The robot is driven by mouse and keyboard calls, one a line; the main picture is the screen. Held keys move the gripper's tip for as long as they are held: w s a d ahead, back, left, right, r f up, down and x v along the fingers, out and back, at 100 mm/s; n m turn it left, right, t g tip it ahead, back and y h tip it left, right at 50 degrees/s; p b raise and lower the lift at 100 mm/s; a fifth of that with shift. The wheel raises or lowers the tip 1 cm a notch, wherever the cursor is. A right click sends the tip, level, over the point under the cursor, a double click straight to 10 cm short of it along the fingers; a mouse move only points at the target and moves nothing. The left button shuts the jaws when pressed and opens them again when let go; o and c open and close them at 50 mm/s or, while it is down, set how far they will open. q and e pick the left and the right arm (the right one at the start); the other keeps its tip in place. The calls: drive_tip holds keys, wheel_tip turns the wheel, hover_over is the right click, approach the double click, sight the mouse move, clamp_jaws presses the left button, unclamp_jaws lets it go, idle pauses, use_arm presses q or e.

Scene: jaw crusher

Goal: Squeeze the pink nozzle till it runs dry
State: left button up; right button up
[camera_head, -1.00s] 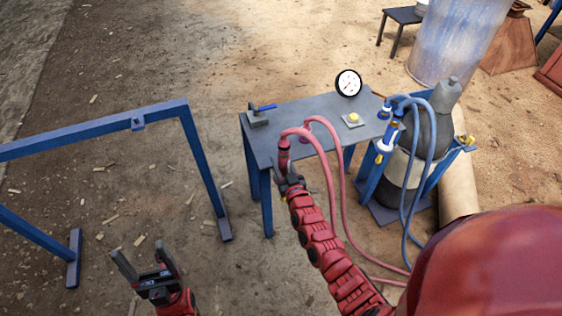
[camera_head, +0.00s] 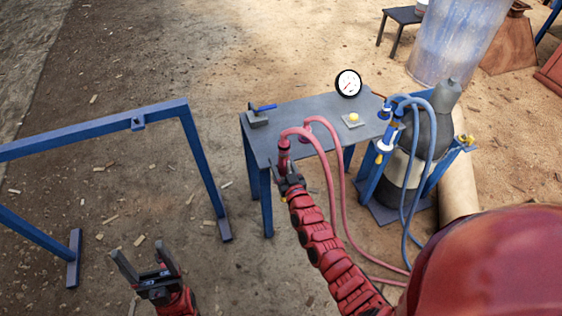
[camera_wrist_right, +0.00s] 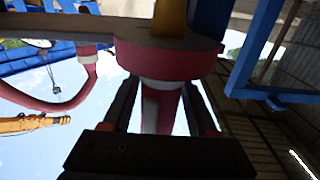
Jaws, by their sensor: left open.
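The pink nozzle (camera_head: 283,158) stands at the front edge of the grey table, with a pink hose arching from its top. My right gripper (camera_head: 287,177) is at the nozzle, its fingers on either side of it. In the right wrist view the nozzle (camera_wrist_right: 161,108) shows upright between the two dark fingers under a wide pink collar. I cannot tell whether the fingers press on it. My left gripper (camera_head: 147,264) is open and empty, low at the left, well away from the table. A round gauge (camera_head: 348,83) stands at the table's back edge.
A blue frame (camera_head: 100,132) is at the left. Ground between is clear apart from chips.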

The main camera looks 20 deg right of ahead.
drive_tip(key=shift+o, duration=1)
drive_tip(key=shift+s, duration=0.1)
